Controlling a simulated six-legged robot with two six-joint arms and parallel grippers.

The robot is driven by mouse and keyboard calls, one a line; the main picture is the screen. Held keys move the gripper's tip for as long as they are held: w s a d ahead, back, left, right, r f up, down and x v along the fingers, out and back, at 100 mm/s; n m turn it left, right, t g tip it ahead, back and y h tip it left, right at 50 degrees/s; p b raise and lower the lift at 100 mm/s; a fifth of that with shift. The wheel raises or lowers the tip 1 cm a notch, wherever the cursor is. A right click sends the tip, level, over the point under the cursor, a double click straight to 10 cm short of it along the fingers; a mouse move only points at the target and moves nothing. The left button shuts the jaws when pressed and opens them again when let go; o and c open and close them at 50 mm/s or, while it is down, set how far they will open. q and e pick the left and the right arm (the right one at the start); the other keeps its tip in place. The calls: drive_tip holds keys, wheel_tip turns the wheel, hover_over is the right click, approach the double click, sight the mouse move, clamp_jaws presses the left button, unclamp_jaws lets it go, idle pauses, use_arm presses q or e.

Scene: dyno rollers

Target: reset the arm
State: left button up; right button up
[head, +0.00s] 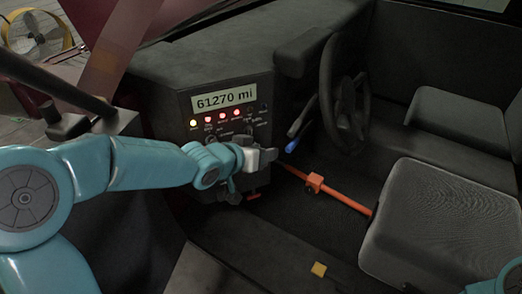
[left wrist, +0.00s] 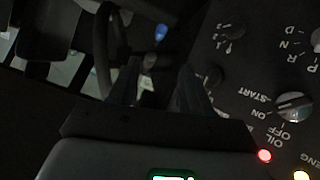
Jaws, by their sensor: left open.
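My left arm (head: 150,165) reaches in from the left in the head view. Its gripper (head: 262,157) is open in front of the lower right part of the dashboard panel (head: 183,105). In the left wrist view the two dark fingers (left wrist: 160,85) stand apart, with nothing seen held between them. A rotary knob (left wrist: 294,107) marked START, ON and OFF is to the right of the fingers, apart from them. My right gripper is not in view; only a bit of teal arm shows at the lower right of the head view.
The panel display (head: 224,98) reads 61270 mi above several lit lamps. A steering wheel (head: 327,85), a blue-tipped lever (head: 292,146) and an orange bar (head: 345,197) lie to the right. A grey seat (head: 440,215) is beyond.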

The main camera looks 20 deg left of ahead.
use_arm(q)
drive_tip(key=s+d+f+n+g+p, duration=0.1)
drive_tip(key=s+d+f+g+p, duration=0.2)
drive_tip(key=f, duration=0.5)
drive_tip(key=s+d+f+n+g+p, duration=0.1)
drive_tip(key=s+f+g+p, duration=0.3)
drive_tip(key=f, duration=0.4)
drive_tip(key=s+d+f+g+p, duration=0.1)
drive_tip(key=s+f, duration=0.3)
drive_tip(key=s, duration=0.6)
drive_tip(key=s+d+f+g+p, duration=0.1)
drive_tip(key=s+f, duration=0.4)
drive_tip(key=s, duration=0.6)
drive_tip(key=shift+d+f+n+g, duration=0.2)
drive_tip(key=shift+d+n+g, duration=0.1)
drive_tip(key=shift+d+g, duration=0.7)
